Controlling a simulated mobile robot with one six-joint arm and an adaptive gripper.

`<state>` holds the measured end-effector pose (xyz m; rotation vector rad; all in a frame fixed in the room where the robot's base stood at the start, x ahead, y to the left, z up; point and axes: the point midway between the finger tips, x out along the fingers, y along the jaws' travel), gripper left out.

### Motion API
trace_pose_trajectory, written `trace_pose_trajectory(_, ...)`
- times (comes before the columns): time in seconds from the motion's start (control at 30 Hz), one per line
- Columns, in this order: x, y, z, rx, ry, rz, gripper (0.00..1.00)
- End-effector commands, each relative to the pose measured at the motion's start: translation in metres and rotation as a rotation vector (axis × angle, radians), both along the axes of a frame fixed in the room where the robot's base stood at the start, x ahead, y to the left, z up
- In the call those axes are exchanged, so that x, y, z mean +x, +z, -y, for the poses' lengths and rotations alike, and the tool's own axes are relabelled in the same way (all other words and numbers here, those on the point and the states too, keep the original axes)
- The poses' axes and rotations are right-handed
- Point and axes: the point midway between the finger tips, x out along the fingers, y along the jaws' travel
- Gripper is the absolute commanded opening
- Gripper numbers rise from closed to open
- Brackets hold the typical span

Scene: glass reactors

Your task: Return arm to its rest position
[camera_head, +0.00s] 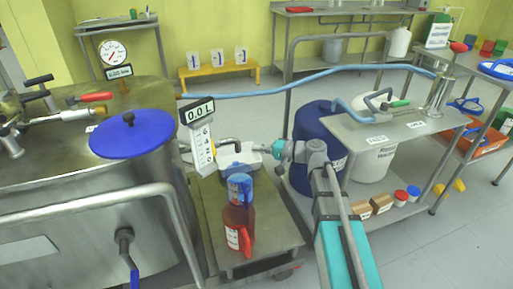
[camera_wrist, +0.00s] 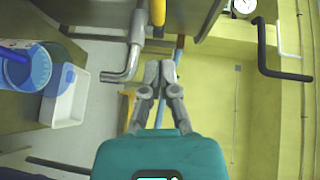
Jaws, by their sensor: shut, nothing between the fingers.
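My gripper (camera_head: 277,150) is at the end of my teal and grey arm, over the right far side of the small cart, close to the white tray (camera_head: 250,154). In the wrist view my gripper (camera_wrist: 160,68) has its fingertips together, with nothing between them. It points at open space beside a bent metal pipe (camera_wrist: 130,55). The white tray (camera_wrist: 64,100) and a blue measuring jug (camera_wrist: 28,68) are to the left in that view, apart from the fingers.
The cart (camera_head: 275,215) carries a blue jug (camera_head: 239,188) and a red-brown bottle (camera_head: 240,228). The steel reactor (camera_head: 70,190) stands left. A blue drum (camera_head: 312,125) and a steel table (camera_head: 390,132) with a blue hose (camera_head: 330,72) stand right. Floor shows beyond the cart.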

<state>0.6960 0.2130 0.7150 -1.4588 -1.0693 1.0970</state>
Motion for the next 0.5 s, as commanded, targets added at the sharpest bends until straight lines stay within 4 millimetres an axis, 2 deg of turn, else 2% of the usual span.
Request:
trace_pose_trajectory(0.27,-0.002,-0.003,0.0,-0.016,0.003,0.0,0.0)
trace_pose_trajectory(0.5,-0.018,-0.027,0.008,-0.151,0.02,-0.005,0.0)
